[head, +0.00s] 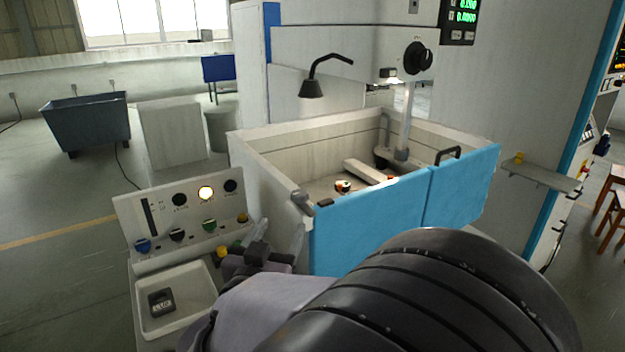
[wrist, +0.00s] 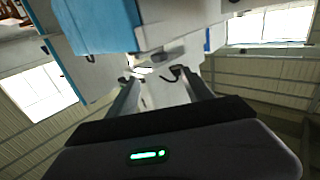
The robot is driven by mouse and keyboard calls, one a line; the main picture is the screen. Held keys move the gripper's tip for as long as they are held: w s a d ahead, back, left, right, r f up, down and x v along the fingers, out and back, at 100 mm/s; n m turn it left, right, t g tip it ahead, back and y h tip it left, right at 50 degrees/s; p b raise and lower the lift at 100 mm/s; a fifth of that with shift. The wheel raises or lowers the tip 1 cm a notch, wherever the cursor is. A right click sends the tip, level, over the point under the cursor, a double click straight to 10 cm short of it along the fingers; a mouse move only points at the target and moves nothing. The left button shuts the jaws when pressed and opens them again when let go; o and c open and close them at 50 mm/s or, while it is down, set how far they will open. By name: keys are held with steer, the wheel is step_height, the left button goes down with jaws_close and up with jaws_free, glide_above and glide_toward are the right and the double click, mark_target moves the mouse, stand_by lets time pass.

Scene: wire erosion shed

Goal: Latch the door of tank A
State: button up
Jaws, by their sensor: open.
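The tank (head: 325,140) is an open pale box with a blue front in two panels, a left one (head: 370,225) and a right one (head: 462,185) with a black handle (head: 447,154). The front looks nearly flush with the tank; I cannot tell if it is latched. A grey latch-like piece (head: 302,199) sits at the tank's front left corner. No letter A is readable. My gripper (head: 281,236) is low at left of the blue front, below that piece, with fingers apart and nothing visible between them. The wrist view shows the open fingers (wrist: 160,92) and a blue panel (wrist: 100,22).
A control panel (head: 190,208) with knobs and a lit lamp stands close left of my gripper, with a tray (head: 202,288) below. A black lamp (head: 312,88) overhangs the tank. A shelf (head: 540,174) juts out at right.

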mark_target(297, 199)
steer(key=w+d, duration=0.1)
steer(key=w, duration=0.4)
steer(key=w+d+b, duration=0.1)
steer(key=w, duration=0.3)
steer(key=w+d, duration=0.1)
steer(key=w, duration=0.4)
steer(key=shift+w, duration=0.35)
jaws_close()
steer(key=shift+b, duration=0.35)
